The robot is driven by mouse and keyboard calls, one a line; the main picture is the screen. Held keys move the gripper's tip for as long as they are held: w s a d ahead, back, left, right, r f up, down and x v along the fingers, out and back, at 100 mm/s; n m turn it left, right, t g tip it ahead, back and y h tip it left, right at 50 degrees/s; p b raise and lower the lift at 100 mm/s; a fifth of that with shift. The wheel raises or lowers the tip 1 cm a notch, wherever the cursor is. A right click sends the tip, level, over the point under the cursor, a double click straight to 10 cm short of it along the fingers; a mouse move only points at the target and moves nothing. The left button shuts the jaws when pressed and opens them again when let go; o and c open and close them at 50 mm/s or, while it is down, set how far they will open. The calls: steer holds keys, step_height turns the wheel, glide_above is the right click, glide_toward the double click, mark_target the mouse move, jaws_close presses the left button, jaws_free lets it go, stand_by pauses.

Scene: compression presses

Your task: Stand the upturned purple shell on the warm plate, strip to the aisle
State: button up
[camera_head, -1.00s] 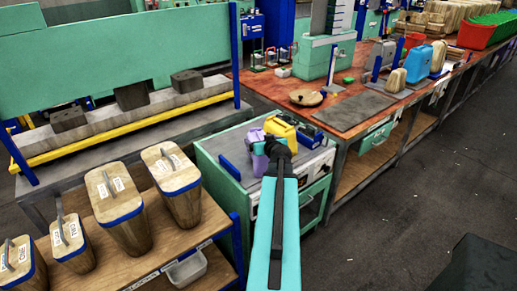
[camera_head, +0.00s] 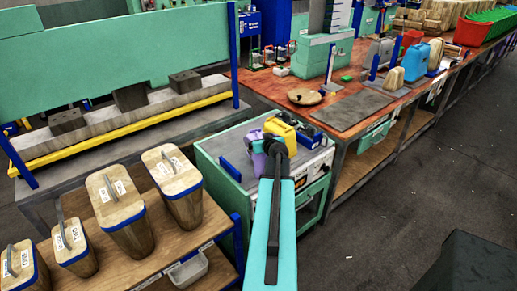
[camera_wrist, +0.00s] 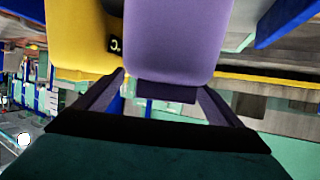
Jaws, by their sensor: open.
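The purple shell (camera_head: 258,160) is on the grey-topped green cabinet (camera_head: 211,149), partly hidden by my gripper (camera_head: 273,147). I take the grey top for the warm plate. In the wrist view the purple shell (camera_wrist: 178,38) fills the top middle, with a darker purple strip (camera_wrist: 167,92) at its near end. My gripper (camera_wrist: 163,84) is open, with one finger on each side of that end; I cannot tell whether they touch it. A yellow shell (camera_head: 282,130) stands close behind the purple one and shows beside it in the wrist view (camera_wrist: 75,35).
A blue bar (camera_head: 230,170) lies at the cabinet top's left side. A shelf with several lidded wooden bins (camera_head: 125,222) stands in front left. A red-topped bench (camera_head: 345,93) runs to the right, with a grey mat (camera_head: 352,111). The aisle floor (camera_head: 400,200) on the right is clear.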

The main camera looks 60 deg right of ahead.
stand_by(0.5)
steer(key=c, duration=1.6)
steer(key=shift+o, duration=0.2)
steer(key=shift+r, duration=0.1)
steer(key=shift+r+b, duration=1.15)
steer(key=shift+r, duration=3.75)
